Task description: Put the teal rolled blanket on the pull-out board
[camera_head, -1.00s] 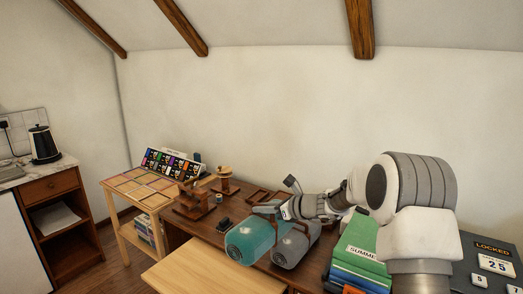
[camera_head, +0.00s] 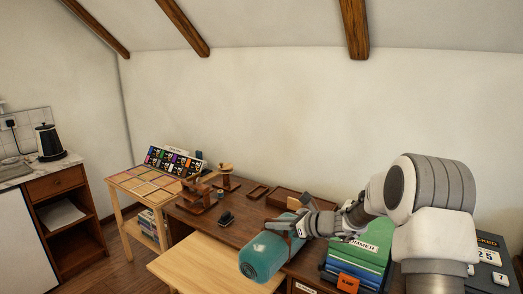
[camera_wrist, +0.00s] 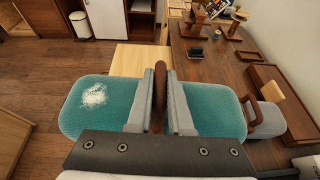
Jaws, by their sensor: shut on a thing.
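The teal rolled blanket (camera_head: 262,257) hangs from my gripper (camera_head: 298,226) near the front of the desk, to the right of the pull-out board. In the wrist view my gripper (camera_wrist: 161,80) is shut on the brown handle across the middle of the teal rolled blanket (camera_wrist: 95,108), which lies crosswise below the fingers. A pale patch shows on its left end. The light wood pull-out board (camera_head: 200,264) extends from the desk front, with its visible top bare. It also shows beyond the roll in the wrist view (camera_wrist: 140,58).
A grey roll (camera_wrist: 271,115) with a brown handle lies on the desk (camera_wrist: 205,68), close to the teal roll's right end. Green and blue binders (camera_head: 358,250) stand right of my gripper. A small dark object (camera_head: 226,218) and wooden stands (camera_head: 198,196) are farther back.

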